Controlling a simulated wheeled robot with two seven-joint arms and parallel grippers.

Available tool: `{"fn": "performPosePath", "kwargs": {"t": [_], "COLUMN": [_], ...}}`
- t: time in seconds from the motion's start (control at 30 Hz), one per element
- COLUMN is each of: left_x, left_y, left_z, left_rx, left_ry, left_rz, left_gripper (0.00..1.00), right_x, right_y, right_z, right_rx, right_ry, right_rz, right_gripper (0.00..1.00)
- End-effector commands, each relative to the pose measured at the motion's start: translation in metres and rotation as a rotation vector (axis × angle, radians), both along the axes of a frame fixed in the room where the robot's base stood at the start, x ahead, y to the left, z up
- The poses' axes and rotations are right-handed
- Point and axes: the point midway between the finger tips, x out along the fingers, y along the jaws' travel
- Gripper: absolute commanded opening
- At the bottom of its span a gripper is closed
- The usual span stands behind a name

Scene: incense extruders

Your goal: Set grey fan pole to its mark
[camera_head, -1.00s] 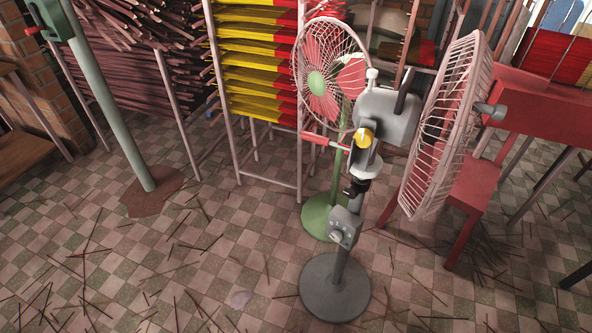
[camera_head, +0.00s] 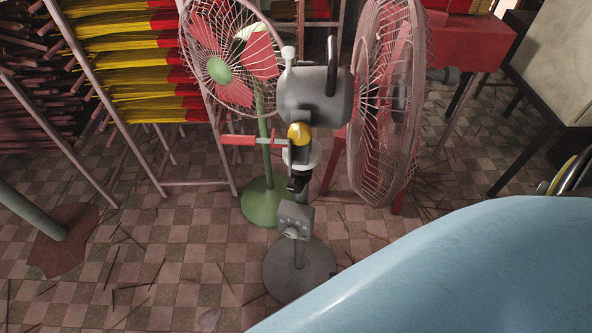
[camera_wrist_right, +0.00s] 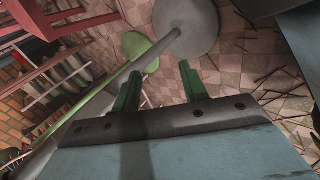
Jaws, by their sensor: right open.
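The grey fan stands upright on its round dark base (camera_head: 285,272), with a grey pole (camera_head: 299,250), a control box (camera_head: 295,219) and a grey motor housing (camera_head: 315,93). A yellow knob (camera_head: 299,133) and a red-ended lever (camera_head: 238,140) sit below the housing. I cannot make out a mark. In the right wrist view, my right gripper (camera_wrist_right: 160,70) is open and empty between its green fingers. A grey disc (camera_wrist_right: 187,27), seemingly the fan's base, lies beyond them, and a pole runs from it past the left finger. My left gripper is out of view.
A green-based fan (camera_head: 264,205) stands close behind the grey one. Racks of yellow and red incense (camera_head: 130,60) fill the left. A red table (camera_head: 465,45) stands back right. Checkered floor with scattered sticks is open in front. My blue arm covers the lower right.

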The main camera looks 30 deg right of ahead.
Motion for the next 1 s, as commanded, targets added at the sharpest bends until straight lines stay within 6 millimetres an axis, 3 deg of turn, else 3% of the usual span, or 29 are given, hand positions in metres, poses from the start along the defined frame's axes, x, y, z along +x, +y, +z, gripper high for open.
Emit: {"fn": "performPosePath", "kwargs": {"t": [0.03, 0.1, 0.2, 0.3, 0.43, 0.5, 0.6, 0.77, 1.0], "left_x": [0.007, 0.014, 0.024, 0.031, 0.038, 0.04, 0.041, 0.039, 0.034], "left_y": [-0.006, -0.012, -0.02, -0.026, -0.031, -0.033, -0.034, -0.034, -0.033], "left_z": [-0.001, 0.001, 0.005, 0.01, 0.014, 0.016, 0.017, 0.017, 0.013], "left_rx": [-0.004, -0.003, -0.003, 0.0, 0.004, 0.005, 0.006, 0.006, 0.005], "left_ry": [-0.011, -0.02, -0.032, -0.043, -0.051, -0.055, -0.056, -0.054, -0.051], "left_rz": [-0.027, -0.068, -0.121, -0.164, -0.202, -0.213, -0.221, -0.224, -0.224], "left_gripper": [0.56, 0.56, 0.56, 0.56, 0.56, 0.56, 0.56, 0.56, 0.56], "right_x": [0.022, 0.048, 0.073, 0.082, 0.08, 0.078, 0.077, 0.092, 0.135], "right_y": [0.015, 0.031, 0.049, 0.059, 0.063, 0.063, 0.061, 0.052, 0.025], "right_z": [0.026, 0.072, 0.146, 0.214, 0.279, 0.3, 0.315, 0.318, 0.318], "right_rx": [-0.068, -0.185, -0.333, -0.446, -0.538, -0.566, -0.586, -0.593, -0.593], "right_ry": [-0.08, -0.201, -0.385, -0.547, -0.692, -0.739, -0.771, -0.78, -0.779], "right_rz": [0.062, 0.124, 0.153, 0.13, 0.068, 0.041, 0.021, 0.017, 0.018], "right_gripper": [0.44, 0.44, 0.44, 0.44, 0.44, 0.44, 0.44, 0.44, 0.44]}}
